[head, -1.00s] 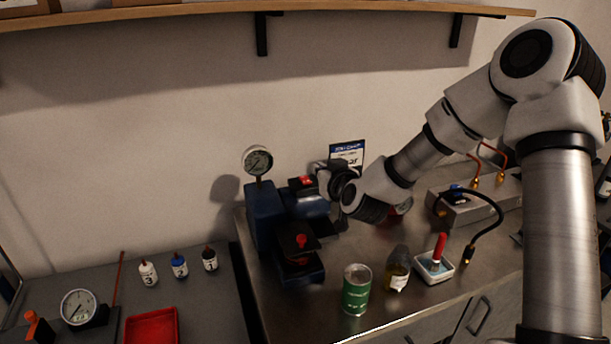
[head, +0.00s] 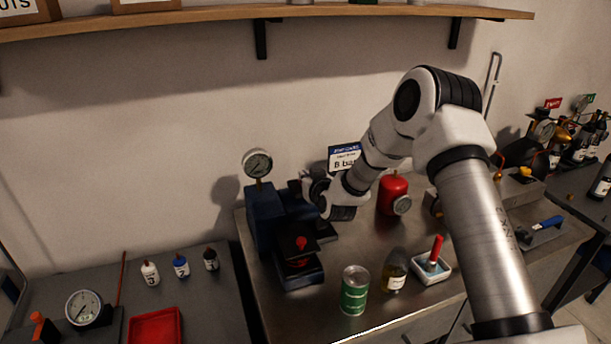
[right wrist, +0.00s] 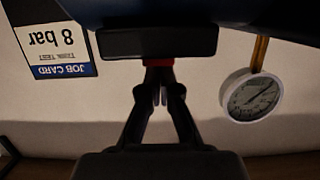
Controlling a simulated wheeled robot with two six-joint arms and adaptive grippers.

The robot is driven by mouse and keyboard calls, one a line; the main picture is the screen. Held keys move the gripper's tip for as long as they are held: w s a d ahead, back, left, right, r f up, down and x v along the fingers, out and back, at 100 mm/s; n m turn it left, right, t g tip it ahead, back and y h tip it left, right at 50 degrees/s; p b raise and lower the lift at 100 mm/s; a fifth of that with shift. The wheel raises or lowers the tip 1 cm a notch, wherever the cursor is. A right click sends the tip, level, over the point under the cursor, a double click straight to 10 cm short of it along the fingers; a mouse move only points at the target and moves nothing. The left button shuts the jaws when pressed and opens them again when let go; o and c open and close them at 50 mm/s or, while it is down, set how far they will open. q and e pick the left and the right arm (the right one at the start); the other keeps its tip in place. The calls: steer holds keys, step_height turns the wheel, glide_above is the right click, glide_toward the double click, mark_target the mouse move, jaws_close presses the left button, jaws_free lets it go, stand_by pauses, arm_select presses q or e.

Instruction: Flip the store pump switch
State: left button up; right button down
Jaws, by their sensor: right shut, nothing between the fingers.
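My right gripper (head: 306,186) is shut and empty, at the top of the dark blue rig (head: 262,215) with the round gauge (head: 258,163). In the right wrist view the closed fingers (right wrist: 159,88) point at a dark block (right wrist: 158,42) with a small red part (right wrist: 159,62) just at the fingertips. Whether they touch cannot be told. This red part may be the switch; I see no label naming it. In the head view the gripper hides it. A second red knob (head: 300,241) sits lower on the rig's front. My left gripper is not in view.
A job card (head: 344,157) reading 8 bar stands behind my right wrist. A red tank (head: 393,188) is to its right. A wooden shelf (head: 300,13) runs overhead.

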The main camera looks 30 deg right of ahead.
steer(key=shift+r+p, duration=0.15)
steer(key=shift+p, duration=0.3)
steer(key=shift+w+f, duration=0.1)
steer(key=shift+f, duration=0.15)
steer(key=shift+r, duration=0.4)
steer(key=r+p, duration=0.2)
steer(key=r, duration=0.1)
steer(key=shift+w, duration=0.4)
steer(key=r+b+v, duration=0.2)
steer(key=v, duration=0.8)
steer(key=shift+w+d, duration=0.2)
